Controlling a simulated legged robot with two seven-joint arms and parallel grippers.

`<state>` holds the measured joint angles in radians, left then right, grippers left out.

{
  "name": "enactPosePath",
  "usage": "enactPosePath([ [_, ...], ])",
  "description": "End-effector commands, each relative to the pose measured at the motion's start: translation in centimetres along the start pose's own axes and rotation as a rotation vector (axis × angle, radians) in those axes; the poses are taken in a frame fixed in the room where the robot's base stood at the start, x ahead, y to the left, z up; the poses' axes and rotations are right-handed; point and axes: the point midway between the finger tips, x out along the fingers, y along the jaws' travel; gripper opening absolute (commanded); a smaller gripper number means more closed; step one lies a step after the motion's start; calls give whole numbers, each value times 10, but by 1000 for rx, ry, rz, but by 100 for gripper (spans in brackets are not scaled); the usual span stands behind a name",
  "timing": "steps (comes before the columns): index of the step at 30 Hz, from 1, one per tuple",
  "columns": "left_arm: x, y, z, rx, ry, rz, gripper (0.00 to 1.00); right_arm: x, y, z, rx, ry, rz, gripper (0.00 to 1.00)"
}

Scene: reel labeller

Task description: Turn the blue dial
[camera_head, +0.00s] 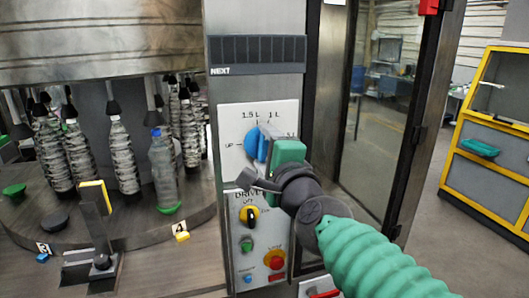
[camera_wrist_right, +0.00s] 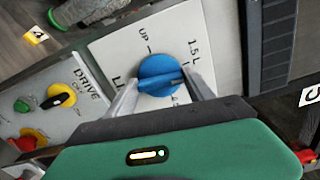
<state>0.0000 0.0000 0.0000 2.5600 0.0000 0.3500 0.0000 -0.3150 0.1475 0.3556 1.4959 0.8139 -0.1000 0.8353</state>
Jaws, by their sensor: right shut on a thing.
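The blue dial (camera_head: 252,142) is on the upper part of the white control panel (camera_head: 284,110), with marks such as UP, 1.5 L and 1 L around it. In the right wrist view the dial (camera_wrist_right: 160,74) shows between the two fingers, its raised grip bar running across. My right gripper (camera_head: 266,146) comes in from the lower right and is shut on the dial, hiding its right part in the head view. In the right wrist view the gripper (camera_wrist_right: 164,88) has one finger on each side of the dial. My left gripper is not in view.
Below the dial are a yellow and black DRIVE switch (camera_head: 250,215), a green button (camera_head: 246,244) and a red stop button (camera_head: 274,259). A round table with bottles (camera_head: 125,160) stands at left. A glass door (camera_head: 385,120) is at right.

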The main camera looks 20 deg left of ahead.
Motion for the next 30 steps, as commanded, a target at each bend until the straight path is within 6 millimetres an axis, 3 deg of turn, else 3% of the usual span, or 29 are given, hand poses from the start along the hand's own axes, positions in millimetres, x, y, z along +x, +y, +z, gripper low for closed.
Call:
enactPosePath([
  [12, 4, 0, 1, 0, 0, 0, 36, 1, 2, -2, 220, 3, 3, 21],
  [30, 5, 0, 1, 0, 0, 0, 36, 1, 4, -2, 258, 3, 6, 21],
])
